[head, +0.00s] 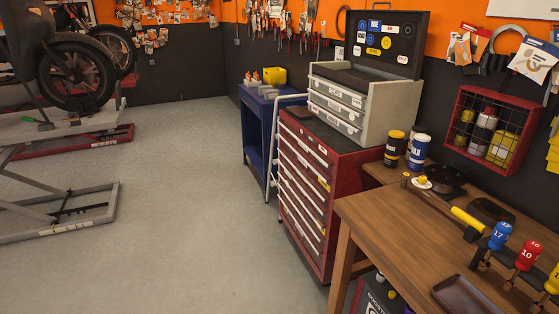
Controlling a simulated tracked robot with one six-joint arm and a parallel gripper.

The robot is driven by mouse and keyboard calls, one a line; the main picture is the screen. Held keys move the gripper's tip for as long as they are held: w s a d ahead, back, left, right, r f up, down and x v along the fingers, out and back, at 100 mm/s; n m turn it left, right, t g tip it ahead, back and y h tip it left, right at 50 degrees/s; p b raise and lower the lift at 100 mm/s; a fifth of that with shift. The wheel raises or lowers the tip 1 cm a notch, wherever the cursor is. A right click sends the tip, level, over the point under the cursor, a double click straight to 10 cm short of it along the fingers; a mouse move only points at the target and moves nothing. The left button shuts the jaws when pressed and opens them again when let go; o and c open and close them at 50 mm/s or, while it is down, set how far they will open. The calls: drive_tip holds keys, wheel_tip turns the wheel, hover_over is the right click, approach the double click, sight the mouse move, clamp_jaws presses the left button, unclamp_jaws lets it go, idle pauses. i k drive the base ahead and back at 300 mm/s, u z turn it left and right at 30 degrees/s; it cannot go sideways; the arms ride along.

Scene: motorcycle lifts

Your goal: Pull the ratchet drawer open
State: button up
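A red tool cabinet (345,180) stands against the dark wall, with a stack of shallow drawers (300,172) on its front. The drawers carry small labels, white and some yellow, too small to read. A grey top chest (382,115) sits on the cabinet, with its lid raised and a few labelled drawers (337,103) of its own. All these drawers look shut. I cannot tell which one is the ratchet drawer. My gripper is not in view.
A wooden workbench (400,235) at the right holds screwdrivers, cans and a tray (466,296). A blue cart (256,130) stands behind the cabinet. Motorcycle lifts (62,212) are at the left. The grey floor (185,215) between is clear.

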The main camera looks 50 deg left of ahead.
sight(316, 172)
drive_tip(key=u, duration=1.8)
drive_tip(key=i, duration=1.85)
drive_tip(key=u, duration=0.75)
drive_tip(key=i, duration=1.45)
drive_tip(key=u, duration=0.35)
